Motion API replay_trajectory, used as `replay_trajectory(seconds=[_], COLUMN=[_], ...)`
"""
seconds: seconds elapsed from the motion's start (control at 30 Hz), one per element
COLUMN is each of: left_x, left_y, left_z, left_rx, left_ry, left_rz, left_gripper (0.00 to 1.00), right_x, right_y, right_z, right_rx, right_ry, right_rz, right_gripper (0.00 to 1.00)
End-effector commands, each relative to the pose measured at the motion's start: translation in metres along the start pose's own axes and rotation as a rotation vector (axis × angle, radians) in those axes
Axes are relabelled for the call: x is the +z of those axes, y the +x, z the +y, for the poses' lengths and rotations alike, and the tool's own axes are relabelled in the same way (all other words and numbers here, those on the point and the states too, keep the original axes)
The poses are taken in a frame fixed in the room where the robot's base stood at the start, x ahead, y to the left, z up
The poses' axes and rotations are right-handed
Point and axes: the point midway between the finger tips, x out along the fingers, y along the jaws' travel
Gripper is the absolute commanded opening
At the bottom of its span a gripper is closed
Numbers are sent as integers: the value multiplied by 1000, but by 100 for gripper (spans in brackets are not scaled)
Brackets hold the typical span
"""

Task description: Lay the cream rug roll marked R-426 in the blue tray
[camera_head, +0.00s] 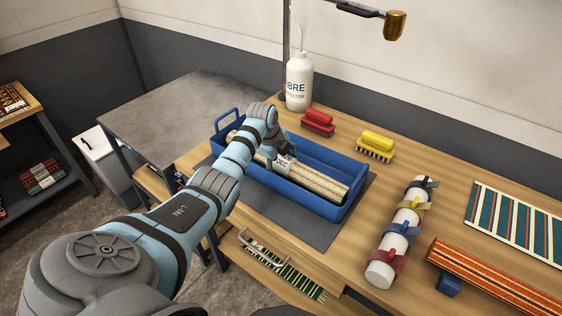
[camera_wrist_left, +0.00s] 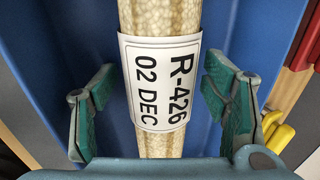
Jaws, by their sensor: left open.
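The cream rug roll (camera_head: 322,182) lies lengthwise inside the blue tray (camera_head: 330,154). Its white label reads R-426, 02 DEC, and shows large in the left wrist view, where the cream roll (camera_wrist_left: 160,20) runs between my fingers. My left gripper (camera_head: 279,152) is over the roll's middle, pointing down into the tray. In the left wrist view the left gripper (camera_wrist_left: 161,98) is open, with a green-padded finger on each side of the roll and a gap on both sides. My left wrist hides part of the roll and tray. My right gripper is not in view.
The tray stands on a dark mat (camera_head: 318,228) on the wooden bench. A white bottle (camera_head: 299,82), red brush (camera_head: 318,122) and yellow brush (camera_head: 376,146) stand behind it. A white roll with coloured straps (camera_head: 408,212) and an orange striped roll (camera_head: 495,278) lie to the right.

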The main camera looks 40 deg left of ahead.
Motion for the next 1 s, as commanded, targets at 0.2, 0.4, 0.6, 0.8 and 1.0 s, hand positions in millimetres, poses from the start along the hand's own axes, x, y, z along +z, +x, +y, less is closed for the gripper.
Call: replay_trajectory(seconds=[0.2,0.4,0.6,0.8,1.0], left_x=[0,0,1,1,0], left_y=[-28,-56,-88,-112,-120], left_z=[-3,-4,-4,-2,0], left_rx=[0,1,-1,-3,1], left_ry=[0,0,0,0,0], left_rz=[-1,-1,-1,0,0], left_gripper=[68,68,68,68,68], right_x=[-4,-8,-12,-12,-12], right_y=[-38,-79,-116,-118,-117], right_z=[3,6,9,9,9], right_rx=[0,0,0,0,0], right_ry=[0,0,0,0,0], right_rz=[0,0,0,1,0], right_gripper=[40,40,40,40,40])
